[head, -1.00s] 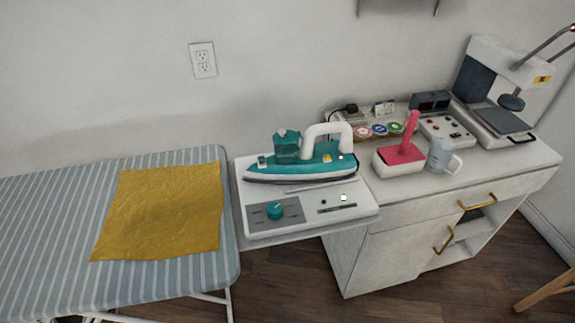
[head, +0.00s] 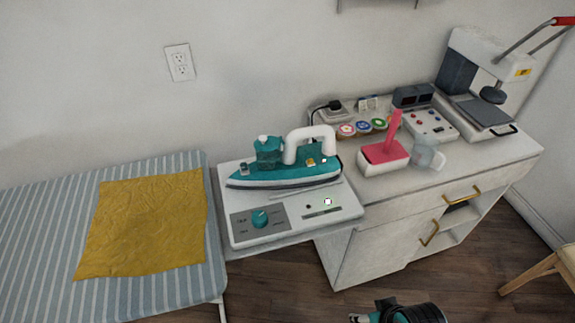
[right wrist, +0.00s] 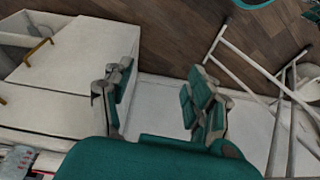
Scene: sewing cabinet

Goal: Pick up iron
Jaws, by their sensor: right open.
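The iron (head: 285,168) is teal with a white handle (head: 312,138). It lies flat on a white ironing station (head: 290,222) with a teal knob, between the ironing board and the cabinet. My right gripper (head: 359,317) just shows at the bottom edge of the head view, in front of the cabinet and well apart from the iron. In the right wrist view my right gripper (right wrist: 157,98) is open, with nothing seen between its fingers. The iron cannot be made out in that view. My left gripper is not in view.
A striped ironing board (head: 45,235) with a yellow cloth (head: 145,225) is at left. The white cabinet (head: 385,245) carries a pink-topped box (head: 385,158), a clear jug (head: 427,155) and a heat press (head: 480,85). A wooden stool (head: 540,270) stands at right.

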